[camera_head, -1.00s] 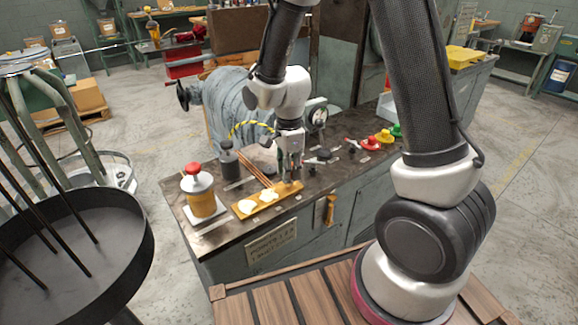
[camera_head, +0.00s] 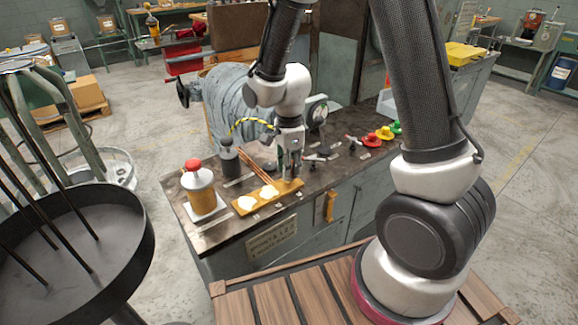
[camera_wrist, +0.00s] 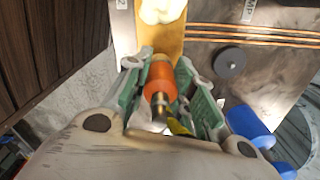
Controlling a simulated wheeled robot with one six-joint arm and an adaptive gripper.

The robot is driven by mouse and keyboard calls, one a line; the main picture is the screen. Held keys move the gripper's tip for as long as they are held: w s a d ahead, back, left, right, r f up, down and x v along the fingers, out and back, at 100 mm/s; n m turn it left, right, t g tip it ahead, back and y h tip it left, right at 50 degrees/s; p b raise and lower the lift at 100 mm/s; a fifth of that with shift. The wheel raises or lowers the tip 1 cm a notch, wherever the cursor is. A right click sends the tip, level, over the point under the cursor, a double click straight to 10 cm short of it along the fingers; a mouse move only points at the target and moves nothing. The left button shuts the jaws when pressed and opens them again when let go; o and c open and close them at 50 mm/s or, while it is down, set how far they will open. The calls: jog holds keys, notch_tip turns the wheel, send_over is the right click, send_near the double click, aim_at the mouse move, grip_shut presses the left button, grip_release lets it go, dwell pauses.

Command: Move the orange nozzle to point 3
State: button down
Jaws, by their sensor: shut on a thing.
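The orange nozzle (camera_wrist: 160,80) shows in the wrist view, an orange body with a brass-coloured tip, between the green-padded fingers of my gripper (camera_wrist: 160,88). My gripper is shut on it. In the head view my gripper (camera_head: 290,168) points down over the right end of a yellow-brown board (camera_head: 245,206) on the bench. In the head view the nozzle is hidden by the fingers. Pale pieces (camera_head: 269,191) lie on the board, and one (camera_wrist: 158,10) shows in the wrist view. I cannot make out which spot is point 3.
An amber jar with a red knob (camera_head: 201,188) stands at the bench's left end. Red, yellow and green pieces (camera_head: 384,133) are at the right. A gauge (camera_head: 317,112) stands behind my gripper.

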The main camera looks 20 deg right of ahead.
jog(key=shift+f, duration=0.4)
jog(key=c, duration=1.1)
grip_release()
notch_tip(320, 180, up, 25)
dwell(0.4)
dwell(0.6)
